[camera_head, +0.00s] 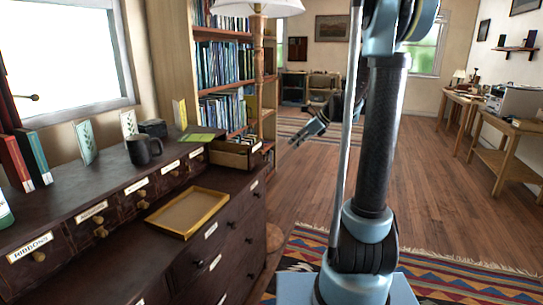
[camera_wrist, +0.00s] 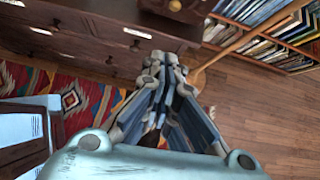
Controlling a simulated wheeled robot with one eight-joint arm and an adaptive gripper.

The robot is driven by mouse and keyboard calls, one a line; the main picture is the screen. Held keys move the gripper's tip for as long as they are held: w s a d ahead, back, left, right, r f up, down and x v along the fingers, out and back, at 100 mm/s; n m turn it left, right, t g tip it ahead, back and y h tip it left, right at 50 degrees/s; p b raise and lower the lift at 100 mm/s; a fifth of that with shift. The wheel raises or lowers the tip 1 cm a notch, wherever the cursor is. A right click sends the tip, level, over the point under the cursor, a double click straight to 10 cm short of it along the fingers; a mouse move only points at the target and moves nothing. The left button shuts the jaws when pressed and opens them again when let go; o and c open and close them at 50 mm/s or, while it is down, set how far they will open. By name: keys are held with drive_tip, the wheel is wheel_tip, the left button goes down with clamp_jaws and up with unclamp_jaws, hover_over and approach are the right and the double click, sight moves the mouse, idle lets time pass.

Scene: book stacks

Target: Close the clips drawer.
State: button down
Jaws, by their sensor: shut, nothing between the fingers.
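A small wooden drawer (camera_head: 232,155) stands pulled out at the far end of the row of small drawers on the dark cabinet in the head view. Its pale front label (camera_head: 256,147) is too small to read, so I cannot confirm it is the clips drawer. The other small drawers in the row look shut. My gripper (camera_head: 293,143) is in the air to the right of the open drawer, apart from it, angled down and left. In the wrist view my gripper (camera_wrist: 160,62) has its fingers together and empty.
A shallow yellow-rimmed tray (camera_head: 188,212) lies on the cabinet's lower ledge. A black mug (camera_head: 144,150), cards and books stand on the top. A lamp (camera_head: 250,9) and bookshelf (camera_head: 222,62) rise behind the open drawer. The wood floor (camera_head: 430,160) to the right is clear.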

drive_tip(key=w+a+f, duration=0.4)
drive_tip(key=a+f, duration=0.3)
drive_tip(key=a, duration=0.3)
drive_tip(key=shift+w+a+m, duration=0.3)
drive_tip(key=shift+w, duration=0.05)
drive_tip(key=shift+d, duration=0.1)
